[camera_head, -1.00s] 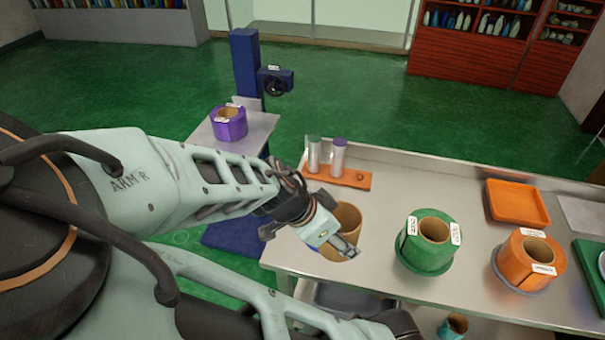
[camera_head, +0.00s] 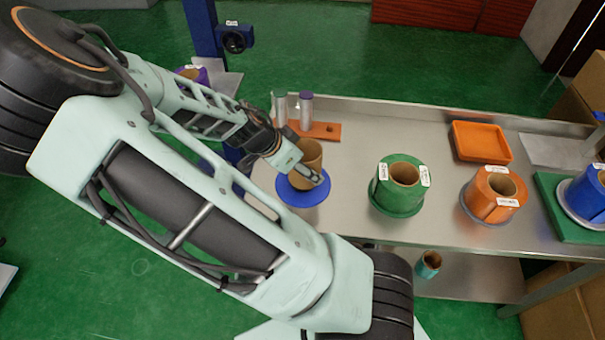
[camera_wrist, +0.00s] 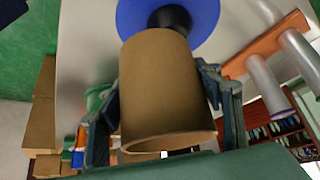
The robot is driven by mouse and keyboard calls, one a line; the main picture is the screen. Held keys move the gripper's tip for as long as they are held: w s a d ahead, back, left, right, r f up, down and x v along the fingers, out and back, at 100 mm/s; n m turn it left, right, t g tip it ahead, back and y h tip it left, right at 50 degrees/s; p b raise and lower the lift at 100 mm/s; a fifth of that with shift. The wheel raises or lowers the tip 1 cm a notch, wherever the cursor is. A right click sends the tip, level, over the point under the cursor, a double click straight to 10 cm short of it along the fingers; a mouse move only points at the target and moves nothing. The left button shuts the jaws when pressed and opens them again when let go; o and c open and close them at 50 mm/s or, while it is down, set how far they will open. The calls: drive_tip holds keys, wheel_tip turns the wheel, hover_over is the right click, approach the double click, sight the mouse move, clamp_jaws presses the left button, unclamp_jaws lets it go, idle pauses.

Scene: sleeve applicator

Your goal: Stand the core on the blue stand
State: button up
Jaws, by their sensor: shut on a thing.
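The core (camera_head: 309,152) is a plain brown cardboard tube. My gripper (camera_head: 314,178) is shut on it, and in the wrist view a finger lies on each side of the core (camera_wrist: 168,90). The blue stand (camera_head: 289,196) is a flat blue disc on the metal bench, under the gripper and core. In the wrist view the stand (camera_wrist: 205,15) has a dark central post (camera_wrist: 170,17) at the core's far end, roughly in line with it. I cannot tell whether the post enters the core. My gripper hides part of the core in the head view.
A green roll (camera_head: 386,190) and an orange roll (camera_head: 483,199) stand to the right on the bench (camera_head: 440,235). An orange rack (camera_head: 322,131) with two metal cylinders is close behind the core. An orange tray (camera_head: 482,145) lies farther back. Bench space is clear between the stand and green roll.

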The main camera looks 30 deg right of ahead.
drive_tip(key=w+f, duration=0.1)
drive_tip(key=w+d+f, duration=0.1)
drive_tip(key=f, duration=0.1)
drive_tip(key=shift+w+f, duration=0.3)
drive_tip(key=shift+w, duration=0.1)
drive_tip(key=shift+w+f, duration=0.1)
drive_tip(key=shift+f, duration=1.5)
drive_tip(key=shift+f, duration=0.2)
drive_tip(key=o, duration=1.2)
drive_tip(key=shift+r, duration=0.1)
